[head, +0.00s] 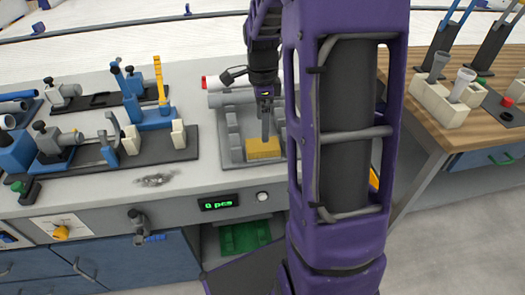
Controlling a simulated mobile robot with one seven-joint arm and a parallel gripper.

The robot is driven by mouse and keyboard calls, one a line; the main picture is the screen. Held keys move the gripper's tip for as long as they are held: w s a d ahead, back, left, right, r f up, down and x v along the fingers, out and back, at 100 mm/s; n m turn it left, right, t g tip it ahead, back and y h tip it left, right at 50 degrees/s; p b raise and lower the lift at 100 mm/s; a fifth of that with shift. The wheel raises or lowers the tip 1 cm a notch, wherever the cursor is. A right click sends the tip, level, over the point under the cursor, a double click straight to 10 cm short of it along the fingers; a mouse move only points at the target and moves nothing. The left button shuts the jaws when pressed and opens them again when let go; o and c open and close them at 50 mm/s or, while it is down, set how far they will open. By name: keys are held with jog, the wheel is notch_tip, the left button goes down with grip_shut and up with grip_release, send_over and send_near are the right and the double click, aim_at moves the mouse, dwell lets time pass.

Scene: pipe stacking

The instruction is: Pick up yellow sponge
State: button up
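The yellow sponge (263,149) sits at the front of a grey holder (235,150) on the light grey worktop, near its front edge. My gripper (265,137) points straight down over the sponge. Its fingertips are at the sponge's top or far side; I cannot tell whether they touch it. The fingers show as one narrow dark shape, so whether they are open or shut is unclear. My purple arm hides the area to the right of the sponge.
Grey pipes (232,98) lie behind my gripper. A dark fixture with blue clamps (150,118) stands to the left. A display (218,203) reads "0 pcs" below the worktop edge. A wooden table (440,130) with beige holders is at the right.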

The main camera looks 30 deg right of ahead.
aim_at(265, 145)
notch_tip(265, 145, down, 3)
jog(key=shift+f, duration=0.2)
jog(key=f, duration=0.1)
jog(key=f+b, duration=0.1)
jog(key=f, duration=0.2)
jog(key=shift+s+d, duration=0.25)
jog(key=shift+f+b, duration=0.3)
jog(key=shift+f, duration=0.3)
jog(key=c, duration=1.3)
